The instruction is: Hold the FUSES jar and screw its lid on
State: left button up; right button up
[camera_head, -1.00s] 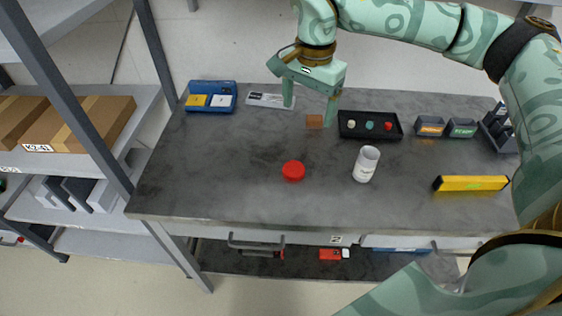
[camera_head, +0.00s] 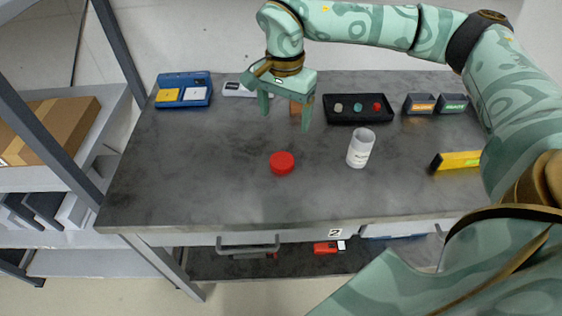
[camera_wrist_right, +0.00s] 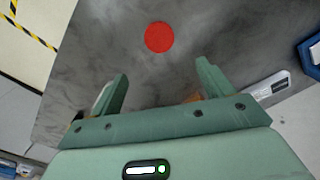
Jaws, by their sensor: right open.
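The red round lid (camera_head: 282,163) lies flat on the grey cart top, left of the jar. It also shows in the wrist view (camera_wrist_right: 159,37), beyond the fingertips. The white open-topped jar (camera_head: 359,150) stands upright to the right of the lid; its label is too small to read. My right gripper (camera_head: 286,119) is open and empty above the table, behind the lid and apart from it. Its two fingers also show in the wrist view (camera_wrist_right: 163,72). My left gripper is out of view.
A brown block (camera_head: 296,108) shows by my right fingers. A yellow level (camera_head: 458,161) lies at right. The table front is clear.

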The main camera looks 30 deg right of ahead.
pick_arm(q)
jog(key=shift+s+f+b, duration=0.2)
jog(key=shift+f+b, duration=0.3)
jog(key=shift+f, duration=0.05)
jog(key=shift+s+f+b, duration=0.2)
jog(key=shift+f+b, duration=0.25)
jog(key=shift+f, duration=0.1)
pick_arm(e)
send_over(283, 159)
jog(key=f, duration=0.7)
jog(key=shift+d+f, duration=0.2)
jog(key=shift+f, duration=0.2)
jog(key=f+b, duration=0.1)
jog(key=f, duration=0.1)
jog(key=f+b, duration=0.1)
jog(key=f, duration=0.1)
jog(key=shift+a+f, duration=0.2)
jog(key=shift+f, duration=0.45)
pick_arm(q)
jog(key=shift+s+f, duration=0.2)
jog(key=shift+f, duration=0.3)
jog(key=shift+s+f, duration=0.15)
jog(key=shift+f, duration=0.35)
pick_arm(e)
jog(key=shift+r, duration=0.1)
jog(key=c, duration=1.1)
